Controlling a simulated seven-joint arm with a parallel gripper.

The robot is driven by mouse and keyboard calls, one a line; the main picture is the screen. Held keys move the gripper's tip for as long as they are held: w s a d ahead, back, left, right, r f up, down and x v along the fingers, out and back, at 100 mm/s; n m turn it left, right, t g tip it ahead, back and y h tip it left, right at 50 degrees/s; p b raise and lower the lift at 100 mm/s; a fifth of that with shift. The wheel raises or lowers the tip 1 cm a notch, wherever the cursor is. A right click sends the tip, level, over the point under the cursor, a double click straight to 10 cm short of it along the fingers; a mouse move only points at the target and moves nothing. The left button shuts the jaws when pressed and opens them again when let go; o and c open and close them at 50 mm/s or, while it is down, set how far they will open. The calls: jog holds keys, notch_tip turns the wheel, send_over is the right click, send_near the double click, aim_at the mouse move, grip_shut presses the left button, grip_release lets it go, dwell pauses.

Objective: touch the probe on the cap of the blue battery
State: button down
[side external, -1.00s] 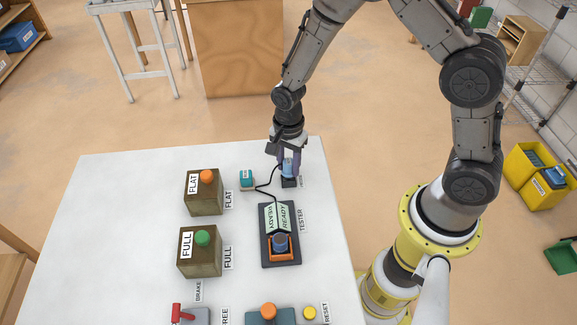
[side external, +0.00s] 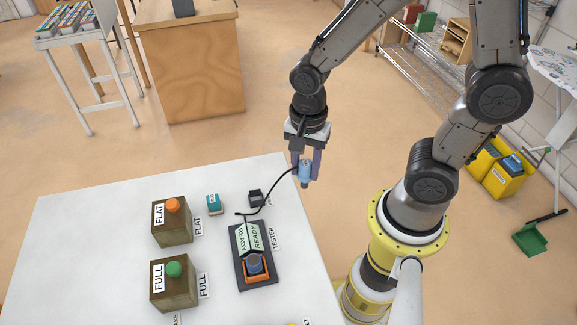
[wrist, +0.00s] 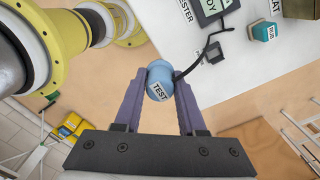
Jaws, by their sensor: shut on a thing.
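My gripper (side external: 305,161) is shut on the light-blue probe (side external: 305,175). It holds the probe in the air just off the table's right edge. In the wrist view the probe (wrist: 159,80) shows a TEST label between the purple fingers, with a black cable leading to the tester. The tester (side external: 244,225) is a dark plate with a READY display. A dark blue cylinder, seemingly the blue battery (side external: 255,263), stands in an orange cradle on it. The probe is apart from it, up and to the right. The cap's details are too small to tell.
A small black holder (side external: 256,197) stands empty behind the tester. A teal block (side external: 213,204) sits left of it. Boxes labelled FLAT (side external: 172,225) and FULL (side external: 175,285) stand left of the tester. The table (side external: 90,240) is clear at far left.

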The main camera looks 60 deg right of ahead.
jog(key=shift+s+r, duration=0.15)
jog(key=shift+s, duration=0.15)
jog(key=shift+w+r, duration=0.2)
jog(key=shift+r, duration=0.05)
jog(key=w+a+n, duration=0.2)
jog(key=a+n, duration=0.7)
jog(key=a, duration=1)
jog(key=shift+d+f, duration=0.2)
jog(key=shift+f, duration=2.55)
jog(key=shift+f, duration=0.65)
notch_tip(320, 180, up, 7)
